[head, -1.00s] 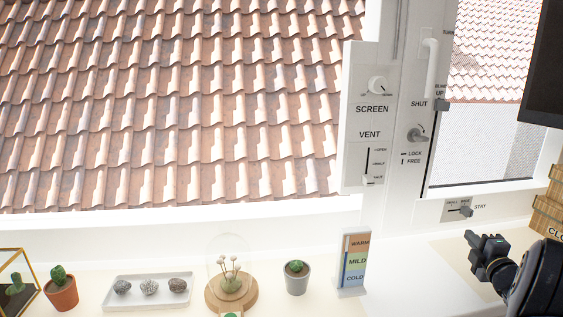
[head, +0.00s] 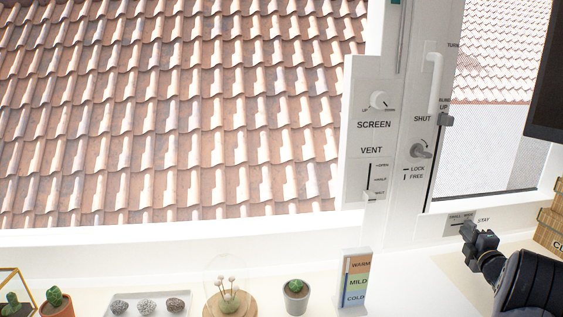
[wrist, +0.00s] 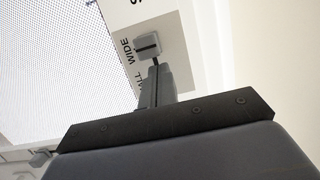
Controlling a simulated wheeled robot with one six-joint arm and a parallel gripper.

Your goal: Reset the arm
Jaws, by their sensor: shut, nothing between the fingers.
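My gripper (head: 466,230) is at the lower right of the head view, shut and empty, at the lower edge of the STAY panel (head: 453,226). In the wrist view its closed fingers (wrist: 155,78) point at the grey stay knob (wrist: 148,47), which sits on a panel marked WIDE. In the head view the gripper covers the knob.
A dark monitor (head: 545,75) and a wooden crate (head: 553,222) stand at the right. The window post carries a SCREEN knob (head: 379,100), a VENT slider (head: 373,195) and a lock handle (head: 420,150). A colour card (head: 354,280) and potted cactus (head: 296,297) stand on the sill.

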